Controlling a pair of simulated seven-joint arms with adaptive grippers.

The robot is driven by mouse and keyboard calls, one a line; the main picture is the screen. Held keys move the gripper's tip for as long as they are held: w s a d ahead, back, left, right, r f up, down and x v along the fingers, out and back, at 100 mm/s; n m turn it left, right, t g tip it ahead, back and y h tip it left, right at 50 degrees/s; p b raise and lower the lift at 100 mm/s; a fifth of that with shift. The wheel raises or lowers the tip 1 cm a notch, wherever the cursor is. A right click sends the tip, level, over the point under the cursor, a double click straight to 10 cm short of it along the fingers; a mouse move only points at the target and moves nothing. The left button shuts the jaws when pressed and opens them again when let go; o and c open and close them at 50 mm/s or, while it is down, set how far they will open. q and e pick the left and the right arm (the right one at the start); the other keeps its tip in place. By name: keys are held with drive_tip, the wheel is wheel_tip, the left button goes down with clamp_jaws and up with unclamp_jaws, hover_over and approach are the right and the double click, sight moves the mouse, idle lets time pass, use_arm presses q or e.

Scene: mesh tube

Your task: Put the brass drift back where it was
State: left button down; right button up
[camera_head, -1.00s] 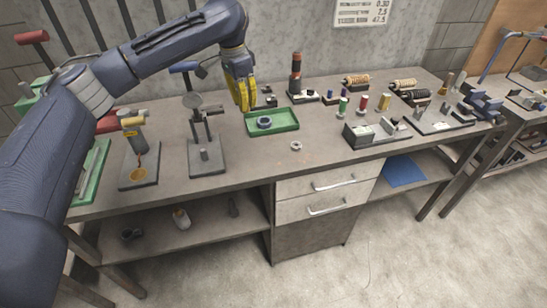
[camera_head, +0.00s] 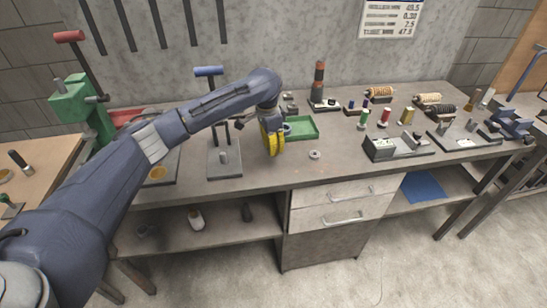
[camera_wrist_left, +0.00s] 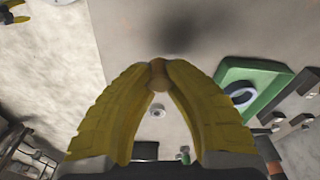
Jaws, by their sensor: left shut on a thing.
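My left gripper (camera_head: 272,143) has yellow fingers and hangs over the bench, just left of the green tray (camera_head: 303,127). In the left wrist view the fingers (camera_wrist_left: 158,75) are closed at their tips. A small tan-brown piece shows between them, apparently the brass drift (camera_wrist_left: 158,70), seen nearly end-on. Most of it is hidden by the fingers. In the head view the drift cannot be made out. Yellow finger-like parts at the top left corner of the wrist view look like my right gripper (camera_wrist_left: 12,14); they are cut off and small.
A grey stand (camera_head: 224,160) is close left of the left gripper. A small washer (camera_head: 315,155) lies to its right. The tray holds a dark ring (camera_wrist_left: 240,93). Spools and fixtures (camera_head: 398,147) crowd the right side. The front strip of bench above the drawers is clear.

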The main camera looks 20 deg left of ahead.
sight(273, 164)
use_arm(q)
drive_tip(key=shift+f, duration=2.35)
drive_tip(key=shift+f, duration=0.15)
drive_tip(key=c, duration=1.4)
unclamp_jaws()
drive_tip(key=r, duration=0.8)
drive_tip(key=a+r, duration=0.1)
drive_tip(key=r, duration=0.3)
drive_tip(key=shift+s+r, duration=0.1)
drive_tip(key=shift+s, duration=0.3)
